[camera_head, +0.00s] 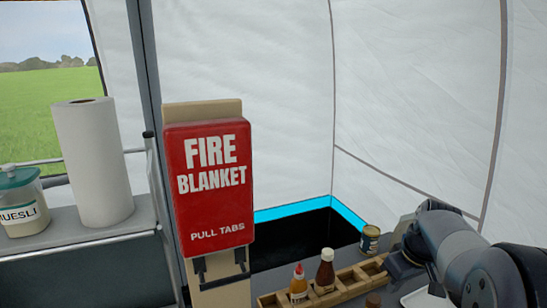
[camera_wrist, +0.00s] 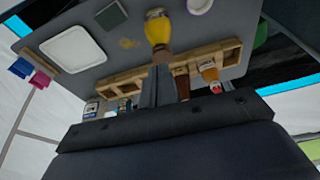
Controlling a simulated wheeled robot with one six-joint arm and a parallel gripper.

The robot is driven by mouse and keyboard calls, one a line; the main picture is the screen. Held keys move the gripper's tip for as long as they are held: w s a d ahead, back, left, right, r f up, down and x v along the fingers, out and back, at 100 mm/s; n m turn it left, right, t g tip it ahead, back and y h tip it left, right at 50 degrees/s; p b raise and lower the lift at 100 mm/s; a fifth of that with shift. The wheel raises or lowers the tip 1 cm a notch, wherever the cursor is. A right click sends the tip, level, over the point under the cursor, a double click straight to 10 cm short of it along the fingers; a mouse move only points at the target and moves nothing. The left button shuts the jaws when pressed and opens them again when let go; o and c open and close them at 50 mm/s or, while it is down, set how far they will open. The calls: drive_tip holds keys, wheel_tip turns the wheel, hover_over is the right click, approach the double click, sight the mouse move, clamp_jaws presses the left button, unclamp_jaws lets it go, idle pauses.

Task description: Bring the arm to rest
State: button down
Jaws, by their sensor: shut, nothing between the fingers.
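My gripper (camera_wrist: 160,72) shows in the wrist view with its two fingers together and nothing between them. It hangs in front of a grey counter (camera_wrist: 95,62) that appears turned over in this view. The fingers overlap a wooden caddy (camera_wrist: 120,78) in the picture; I cannot tell the gap.
A caddy (camera_head: 350,278) holds a ketchup bottle (camera_head: 298,285) and a brown bottle (camera_head: 325,272); a jar (camera_head: 369,240) stands behind. A fire blanket box (camera_head: 208,185), paper roll (camera_head: 93,160) and muesli jar (camera_head: 22,205) are left.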

drive_tip(key=s+v, duration=0.1)
drive_tip(key=v, duration=0.4)
drive_tip(key=x, duration=0.9)
drive_tip(key=w+b+x, duration=0.1)
drive_tip(key=x, duration=0.3)
drive_tip(key=shift+w+a, duration=0.1)
drive_tip(key=shift+w+r+g+p, duration=0.3)
drive_tip(key=shift+g+p, duration=0.2)
drive_tip(key=shift+p, duration=0.35)
drive_tip(key=r, duration=0.2)
drive_tip(key=w+r, duration=0.1)
drive_tip(key=r, duration=0.2)
drive_tip(key=shift+w+a+r, duration=0.15)
drive_tip(key=shift+a+r, duration=0.05)
wheel_tip(320, 180, up, 8)
hover_over(378, 305)
drive_tip(key=shift+s+d+r+b, duration=0.15)
drive_tip(key=shift+s+d+b, duration=0.1)
drive_tip(key=shift+s+b, duration=0.15)
